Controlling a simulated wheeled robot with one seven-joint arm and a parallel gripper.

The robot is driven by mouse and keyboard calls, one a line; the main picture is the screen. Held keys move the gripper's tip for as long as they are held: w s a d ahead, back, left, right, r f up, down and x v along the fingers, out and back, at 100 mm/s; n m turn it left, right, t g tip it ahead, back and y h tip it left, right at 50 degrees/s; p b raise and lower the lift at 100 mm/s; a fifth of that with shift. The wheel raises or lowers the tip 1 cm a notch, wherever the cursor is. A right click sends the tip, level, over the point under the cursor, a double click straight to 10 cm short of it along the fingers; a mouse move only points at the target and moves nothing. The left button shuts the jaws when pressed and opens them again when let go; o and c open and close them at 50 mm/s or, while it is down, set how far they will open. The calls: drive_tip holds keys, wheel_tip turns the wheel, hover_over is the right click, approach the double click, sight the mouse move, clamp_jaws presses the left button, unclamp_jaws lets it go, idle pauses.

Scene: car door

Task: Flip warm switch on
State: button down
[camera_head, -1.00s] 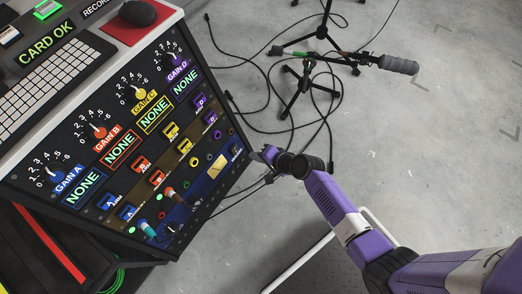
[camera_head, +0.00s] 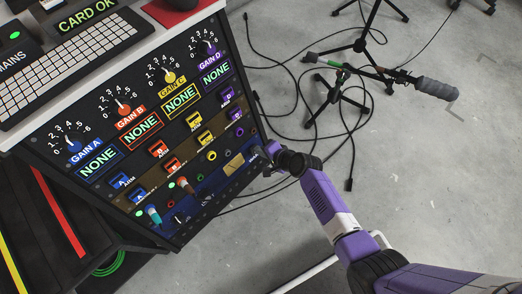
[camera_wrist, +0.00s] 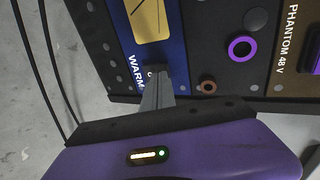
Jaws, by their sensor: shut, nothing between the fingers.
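The blue panel strip (camera_wrist: 178,55) with the white WARM label (camera_wrist: 137,72) fills the upper middle of the wrist view. The warm switch (camera_wrist: 152,73) is mostly hidden behind the fingertips; only a small round part shows beside the label. I cannot tell its position. My gripper (camera_wrist: 157,82) is shut and empty, its tips at or just in front of the switch; contact is unclear. In the head view, my gripper (camera_head: 267,152) is at the lower right corner of the console panel (camera_head: 160,125).
Two plugs, one teal (camera_head: 153,214) and one brown (camera_head: 184,186), stick out of the panel. Microphone stands (camera_head: 335,95) and cables lie on the floor to the right.

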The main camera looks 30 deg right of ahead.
drive_tip(key=shift+w+a+g+p, duration=0.1)
drive_tip(key=shift+w+g+p, duration=0.25)
drive_tip(key=shift+p, duration=0.45)
drive_tip(key=shift+r, duration=0.15)
drive_tip(key=shift+r+p, duration=0.75)
drive_tip(key=shift+p, duration=0.1)
